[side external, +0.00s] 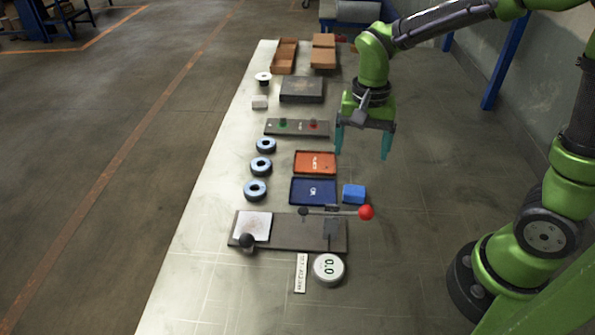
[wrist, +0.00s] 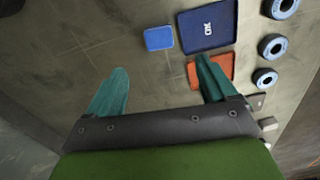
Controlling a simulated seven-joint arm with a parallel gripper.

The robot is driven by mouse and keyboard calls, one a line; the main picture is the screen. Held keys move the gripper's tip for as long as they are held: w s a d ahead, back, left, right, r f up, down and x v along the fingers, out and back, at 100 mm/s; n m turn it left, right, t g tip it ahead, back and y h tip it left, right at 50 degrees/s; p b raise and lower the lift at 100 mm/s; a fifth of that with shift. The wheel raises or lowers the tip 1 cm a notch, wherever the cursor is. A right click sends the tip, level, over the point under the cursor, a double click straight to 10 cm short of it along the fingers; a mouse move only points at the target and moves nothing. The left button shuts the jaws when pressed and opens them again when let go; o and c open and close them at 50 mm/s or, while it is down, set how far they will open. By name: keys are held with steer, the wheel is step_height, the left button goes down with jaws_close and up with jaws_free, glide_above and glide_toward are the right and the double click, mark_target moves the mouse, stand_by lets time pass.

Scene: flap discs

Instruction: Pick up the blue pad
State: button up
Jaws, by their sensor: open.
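The blue pad (side external: 354,194) is a small bright blue block lying flat on the table, just right of the dark blue "OK" tray (side external: 313,202). In the wrist view the blue pad (wrist: 158,38) lies beyond my fingertips, left of the dark blue tray (wrist: 208,42). My gripper (side external: 362,146) is open and empty, with teal fingers pointing down. It is above the table, farther back than the pad. In the wrist view my gripper (wrist: 161,75) shows its two fingers wide apart with bare table between them.
An orange tray (side external: 315,162) lies behind the dark blue one. Several ring-shaped discs (side external: 261,166) line the left. In front stands a grey fixture plate (side external: 285,240) with a red-knobbed lever (side external: 366,212) near the pad. A round gauge (side external: 328,269) reads 0.0. The table's right side is clear.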

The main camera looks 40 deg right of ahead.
glide_above(355, 191)
step_height(355, 191, down, 7)
steer(key=shift+w+r, duration=0.1)
steer(key=shift+w, duration=0.05)
steer(key=shift+f, duration=2.7)
steer(key=shift+c, duration=0.4)
steer(key=c, duration=1)
steer(key=shift+r, duration=0.1)
steer(key=shift+c, duration=0.2)
step_height(355, 191, up, 10)
